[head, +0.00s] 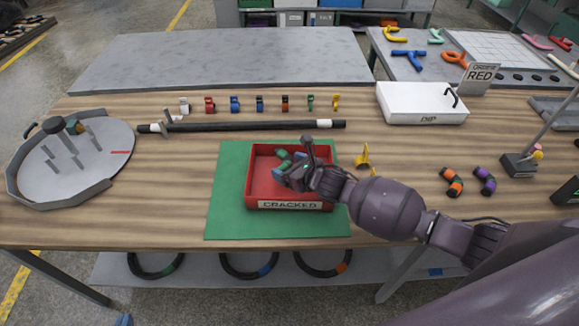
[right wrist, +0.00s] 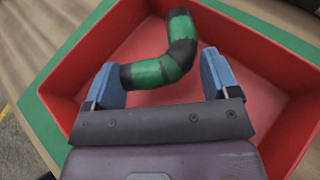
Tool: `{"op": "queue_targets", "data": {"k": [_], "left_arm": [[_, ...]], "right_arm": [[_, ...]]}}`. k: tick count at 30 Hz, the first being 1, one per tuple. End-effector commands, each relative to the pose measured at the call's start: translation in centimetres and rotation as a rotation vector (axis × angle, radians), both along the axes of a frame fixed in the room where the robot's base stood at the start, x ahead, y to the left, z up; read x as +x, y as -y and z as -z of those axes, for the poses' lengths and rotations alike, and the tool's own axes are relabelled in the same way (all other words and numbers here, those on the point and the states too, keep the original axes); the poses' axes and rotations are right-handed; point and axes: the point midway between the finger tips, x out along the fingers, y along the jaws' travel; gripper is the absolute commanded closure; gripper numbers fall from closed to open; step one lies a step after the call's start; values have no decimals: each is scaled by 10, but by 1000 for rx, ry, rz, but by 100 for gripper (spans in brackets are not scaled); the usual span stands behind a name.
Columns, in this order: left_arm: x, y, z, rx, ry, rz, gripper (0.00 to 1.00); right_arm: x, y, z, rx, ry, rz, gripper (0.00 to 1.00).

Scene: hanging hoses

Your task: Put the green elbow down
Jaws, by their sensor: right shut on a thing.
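The green elbow (head: 282,154) is a bent pipe piece with black bands. In the right wrist view the elbow (right wrist: 152,73) lies across between the blue fingers of my right gripper (right wrist: 160,78). My right gripper (head: 288,172) is shut on it, inside the outline of the red tray (head: 249,180) labelled CRACKED. The red tray wall (right wrist: 270,55) surrounds the elbow in the wrist view. I cannot tell whether the elbow touches the tray floor. A blue tip at the bottom edge of the head view seems to be my left gripper (head: 123,320); its jaws are cut off.
The tray stands on a green mat (head: 228,190). A yellow piece (head: 363,157) stands right of it. Orange (head: 452,182) and purple (head: 484,180) elbows lie further right. A black bar (head: 240,126) lies behind, and a round grey fixture (head: 70,158) stands left.

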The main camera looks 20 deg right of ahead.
Motion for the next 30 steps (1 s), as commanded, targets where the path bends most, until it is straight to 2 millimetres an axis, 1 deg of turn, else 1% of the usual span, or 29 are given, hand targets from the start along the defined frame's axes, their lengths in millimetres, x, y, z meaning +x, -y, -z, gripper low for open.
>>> {"op": "queue_targets", "data": {"k": [4,18,22,23,24,26,30], "left_arm": [[0,0,0,1,0,1,100],[-1,0,9,1,-5,0,100],[-1,0,9,1,-5,0,100],[-1,0,9,1,-5,0,100],[-2,0,9,1,-5,0,100],[-2,-1,9,1,-6,0,100],[-2,-1,9,1,-7,0,100]], "right_arm": [[0,0,0,0,0,0,42],[0,0,11,-1,0,0,42],[0,0,11,-1,1,1,42],[0,0,12,-2,0,1,14],[0,0,12,-2,0,1,8],[0,0,12,-2,0,1,0],[0,0,12,-1,0,0,0]]}}
